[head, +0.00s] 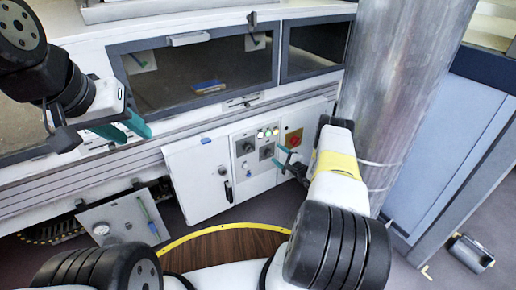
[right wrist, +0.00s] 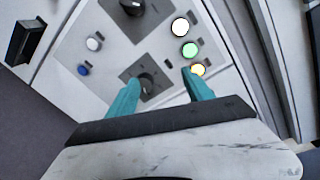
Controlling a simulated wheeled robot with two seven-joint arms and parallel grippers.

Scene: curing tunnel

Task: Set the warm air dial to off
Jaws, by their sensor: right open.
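Two black dials on grey plates are on the white control panel; their labels are too small to read, so I cannot tell which one is the warm air dial. The lower dial (right wrist: 147,83) lies between the fingers of my right gripper (right wrist: 158,92) in the right wrist view, with no clear contact. It also shows in the head view (head: 267,152). The upper dial (right wrist: 132,5) is cut by the top edge of the wrist view and shows in the head view (head: 247,147). My right gripper is open. My left gripper (head: 122,128) is open and empty, away from the panel.
White, green and yellow lamps (right wrist: 189,49) sit beside the dials. A white cabinet door (head: 197,180) is left of the panel. A large metal column (head: 400,90) stands to the right.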

